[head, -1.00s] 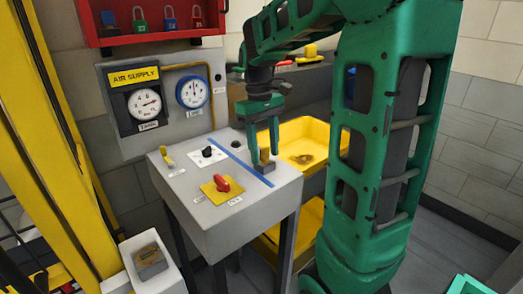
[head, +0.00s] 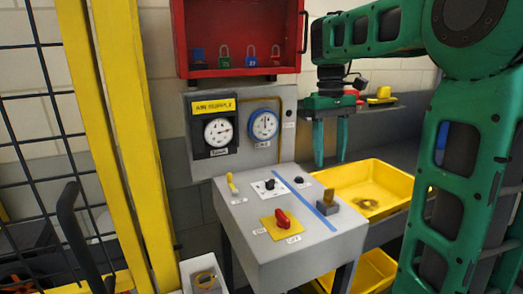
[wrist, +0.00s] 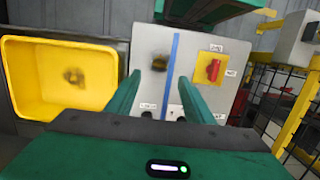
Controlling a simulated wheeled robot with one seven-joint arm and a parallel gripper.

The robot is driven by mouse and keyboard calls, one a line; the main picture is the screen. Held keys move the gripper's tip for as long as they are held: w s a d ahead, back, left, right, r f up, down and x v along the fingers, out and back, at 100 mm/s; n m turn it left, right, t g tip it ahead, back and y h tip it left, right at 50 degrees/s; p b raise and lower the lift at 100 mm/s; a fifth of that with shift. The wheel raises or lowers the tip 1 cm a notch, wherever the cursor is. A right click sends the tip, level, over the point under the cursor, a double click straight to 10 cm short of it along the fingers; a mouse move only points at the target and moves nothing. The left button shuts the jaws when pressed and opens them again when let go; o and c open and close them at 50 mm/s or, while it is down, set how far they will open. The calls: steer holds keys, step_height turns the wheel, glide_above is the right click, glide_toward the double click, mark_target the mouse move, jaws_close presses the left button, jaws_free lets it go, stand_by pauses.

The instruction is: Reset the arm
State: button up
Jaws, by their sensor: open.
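My green gripper (head: 330,160) hangs above the back right of the grey control box (head: 265,235), its two fingers pointing down, apart and empty. In the wrist view the spread fingers of my gripper (wrist: 160,80) reach toward the box top with nothing between them. A small grey block with a yellow-brown upright part (head: 328,202) stands on the box top, right of the blue line (head: 310,205). It is below and apart from my fingers. It also shows, dark and seen from above, in the wrist view (wrist: 159,63).
A red switch on a yellow plate (head: 282,220), a black knob (head: 270,184) and a yellow lever (head: 232,184) sit on the box. Yellow trays (head: 390,172) stand at right. Gauges (head: 218,131) and a red padlock cabinet (head: 240,70) are behind. A yellow post (head: 130,120) stands left.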

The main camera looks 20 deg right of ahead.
steer(key=s+f+m+t, duration=0.1)
steer(key=s+f+m, duration=0.2)
steer(key=s+f, duration=0.5)
steer(key=s+f+m, duration=0.3)
steer(key=s+f, duration=0.5)
steer(key=s, duration=0.6)
steer(key=shift+s+a+m+t, duration=0.3)
steer(key=shift+a+m+t, duration=0.1)
steer(key=shift+a, duration=0.05)
steer(key=shift+w, duration=0.1)
steer(key=shift+w+f, duration=0.25)
steer(key=shift+w, duration=0.25)
